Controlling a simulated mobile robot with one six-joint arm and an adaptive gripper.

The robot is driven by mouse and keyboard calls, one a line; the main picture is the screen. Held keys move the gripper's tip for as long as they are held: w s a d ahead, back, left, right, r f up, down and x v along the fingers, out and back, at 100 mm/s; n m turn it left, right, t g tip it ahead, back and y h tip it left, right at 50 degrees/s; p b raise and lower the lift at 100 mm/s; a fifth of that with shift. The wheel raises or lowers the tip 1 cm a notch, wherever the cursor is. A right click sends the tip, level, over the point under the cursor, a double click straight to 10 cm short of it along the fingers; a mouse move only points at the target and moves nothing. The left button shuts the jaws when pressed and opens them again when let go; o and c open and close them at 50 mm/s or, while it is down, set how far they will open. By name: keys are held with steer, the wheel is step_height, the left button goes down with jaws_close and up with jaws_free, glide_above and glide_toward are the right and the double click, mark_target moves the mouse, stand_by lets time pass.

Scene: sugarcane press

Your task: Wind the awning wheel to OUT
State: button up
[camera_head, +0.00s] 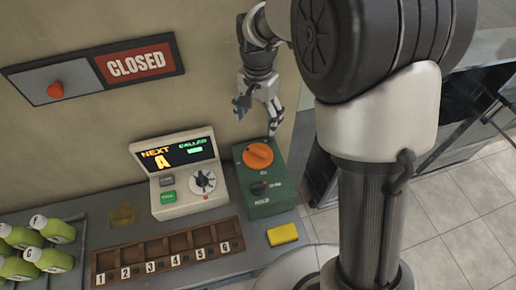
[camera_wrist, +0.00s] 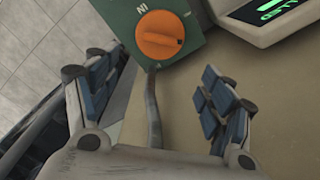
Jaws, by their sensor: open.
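An orange wheel (camera_head: 258,155) sits on top of a green box (camera_head: 268,208) at the right end of the counter. In the wrist view the orange wheel (camera_wrist: 160,35) has a raised bar across it and upside-down lettering that looks like IN beside it. I cannot read an OUT mark.
A white console (camera_head: 182,172) with a screen and dial stands left of the green box. A numbered wooden rack (camera_head: 165,252), a yellow block (camera_head: 282,234) and several green bottles (camera_head: 52,228) are on the counter. A CLOSED sign (camera_head: 136,63) hangs on the wall behind.

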mark_target(258, 150)
step_height(258, 150, down, 15)
steer(key=b, duration=0.4)
steer(key=shift+r, duration=0.1)
steer(key=shift+c, duration=0.4)
steer(key=c, duration=1)
